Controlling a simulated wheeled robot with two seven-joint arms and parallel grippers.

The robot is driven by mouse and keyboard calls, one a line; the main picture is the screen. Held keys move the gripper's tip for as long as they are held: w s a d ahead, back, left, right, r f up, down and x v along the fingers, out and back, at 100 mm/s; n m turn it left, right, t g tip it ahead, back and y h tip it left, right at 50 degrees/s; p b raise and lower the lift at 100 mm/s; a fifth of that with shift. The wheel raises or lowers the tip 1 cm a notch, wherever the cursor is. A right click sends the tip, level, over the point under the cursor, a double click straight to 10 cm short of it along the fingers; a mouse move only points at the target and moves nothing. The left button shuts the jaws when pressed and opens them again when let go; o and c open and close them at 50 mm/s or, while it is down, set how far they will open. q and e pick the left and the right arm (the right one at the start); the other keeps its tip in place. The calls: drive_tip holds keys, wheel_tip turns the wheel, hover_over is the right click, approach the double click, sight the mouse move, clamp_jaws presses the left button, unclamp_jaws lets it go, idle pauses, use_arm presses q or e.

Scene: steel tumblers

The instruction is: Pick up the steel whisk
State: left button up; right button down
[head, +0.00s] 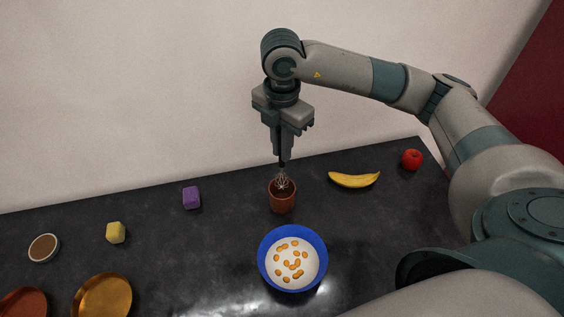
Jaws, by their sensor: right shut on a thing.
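The steel whisk (283,184) shows just below my right gripper (282,160), its wire loops pointing down. The loops are at the mouth of a reddish-brown cup (283,204), in front of or inside it; I cannot tell how deep they reach. My right gripper points straight down above the cup and is shut on the whisk's upper end. The whisk's handle is mostly hidden by the fingers. My left gripper is not in view.
A blue bowl (264,272) with white contents and orange pieces stands in front of the cup. A banana (354,180) and a red apple (411,159) lie right. A purple block (191,198), yellow block (116,232), small brown-filled dish (44,248) and golden dish (103,298) are left.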

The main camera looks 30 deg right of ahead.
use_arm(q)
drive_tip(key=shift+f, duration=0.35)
use_arm(e)
drive_tip(key=shift+r, duration=1.1)
drive_tip(key=shift+a, duration=0.15)
